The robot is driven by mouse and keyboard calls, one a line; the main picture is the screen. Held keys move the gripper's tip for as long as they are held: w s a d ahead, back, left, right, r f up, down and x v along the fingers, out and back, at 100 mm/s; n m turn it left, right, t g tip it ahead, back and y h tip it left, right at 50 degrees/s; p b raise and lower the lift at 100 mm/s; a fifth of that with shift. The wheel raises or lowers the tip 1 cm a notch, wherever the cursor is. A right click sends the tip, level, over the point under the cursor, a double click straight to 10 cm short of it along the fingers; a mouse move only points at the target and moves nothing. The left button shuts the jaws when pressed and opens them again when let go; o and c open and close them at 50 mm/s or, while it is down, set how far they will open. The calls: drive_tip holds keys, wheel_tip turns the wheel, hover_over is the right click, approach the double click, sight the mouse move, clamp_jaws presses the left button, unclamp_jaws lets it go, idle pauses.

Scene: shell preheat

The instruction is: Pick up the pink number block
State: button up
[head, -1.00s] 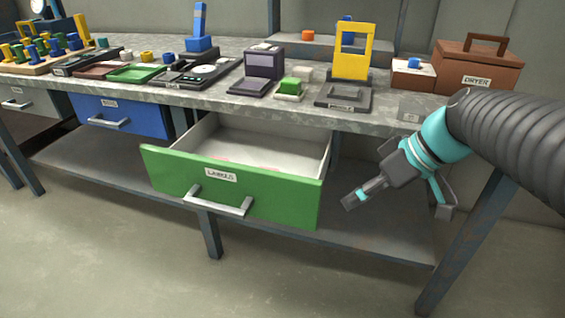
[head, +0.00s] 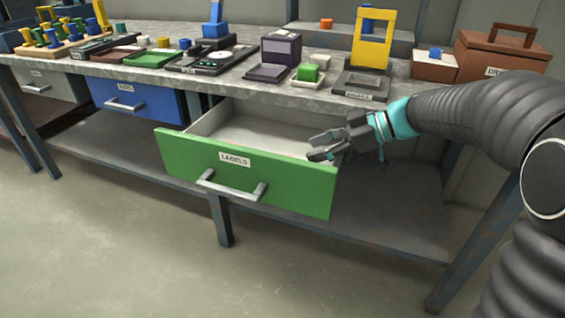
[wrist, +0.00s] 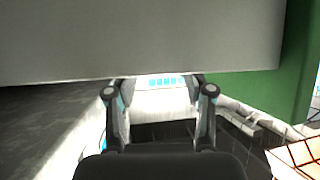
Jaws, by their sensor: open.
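I see no pink number block in the current views. The open green drawer marked LABELS (head: 285,184) juts out under the workbench, and its front hides part of its floor. My gripper (head: 318,147) is open and empty at the drawer's right front corner, near the top of the front panel. In the wrist view its two fingers (wrist: 160,92) are spread apart. A pale grey panel (wrist: 140,40), probably the drawer's side, fills the top there, with green (wrist: 300,70) at the right.
The workbench (head: 225,82) above holds a yellow frame stand (head: 373,39), a green block (head: 308,72) and a brown dryer box (head: 480,60). A shut blue drawer (head: 150,101) is at the left. A lower shelf (head: 390,235) runs beneath. The floor in front is clear.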

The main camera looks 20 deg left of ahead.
drive_tip(key=shift+p+x, duration=0.5)
drive_tip(key=shift+x, duration=3.15)
drive_tip(key=shift+w+r, duration=0.1)
drive_tip(key=shift+w, duration=0.05)
clamp_jaws()
